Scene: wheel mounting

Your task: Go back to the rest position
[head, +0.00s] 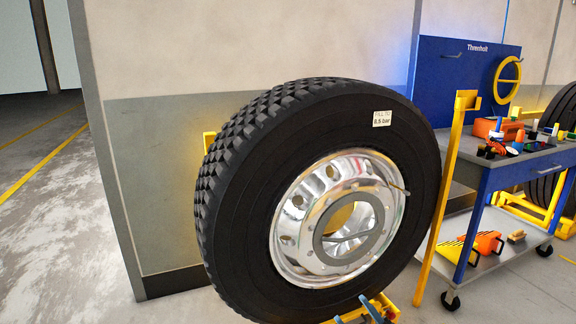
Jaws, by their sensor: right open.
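A large black truck wheel (231,201) with a shiny metal rim (300,249) stands upright in the middle of the head view. A white label (382,118) on its sidewall reads 8.5 bar. A yellow stand (384,306) shows below the tyre, with a yellow post (446,190) to its right. My right gripper (356,313) shows only in small part at the bottom edge, just under the tyre; it is open and holds nothing that I can see. Most of it is cut off by the frame. My left gripper is not in view.
A blue tool trolley (482,215) with tools and bottles on top stands at the right. Another tyre (563,110) is behind it. A wall (150,180) stands behind the wheel. Open floor (55,240) lies at the left.

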